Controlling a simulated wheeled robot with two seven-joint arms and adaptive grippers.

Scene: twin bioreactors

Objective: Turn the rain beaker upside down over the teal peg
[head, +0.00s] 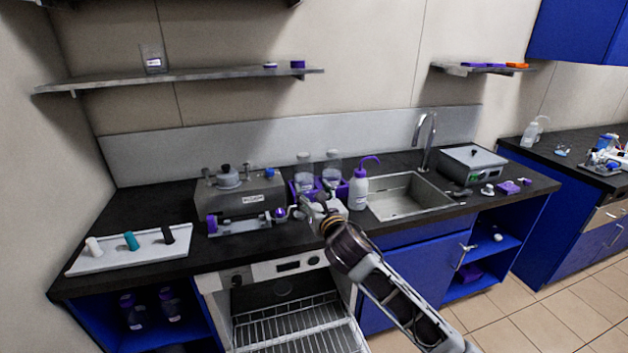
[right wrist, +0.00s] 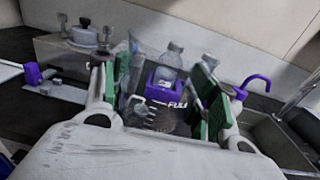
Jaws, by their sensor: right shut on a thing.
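The teal peg (head: 130,240) stands between a white peg (head: 93,246) and a dark peg (head: 168,233) on a white tray (head: 120,256) at the left of the counter. My right gripper (head: 318,198) is over the counter's front edge, well to the right of the tray. In the right wrist view, its green-padded fingers (right wrist: 155,98) are shut on a clear beaker (right wrist: 140,108). A pale mark like a cloud with rain shows on it. The beaker's outline is faint, and the head view hardly shows it. My left gripper is not in view.
A grey machine (head: 240,197) stands between the tray and my right gripper. Clear bottles in purple holders (head: 345,189), a wash bottle (head: 358,188) and a sink (head: 408,197) are behind and right. A dishwasher (head: 285,300) is open below. Another clear beaker (head: 153,58) stands on the shelf.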

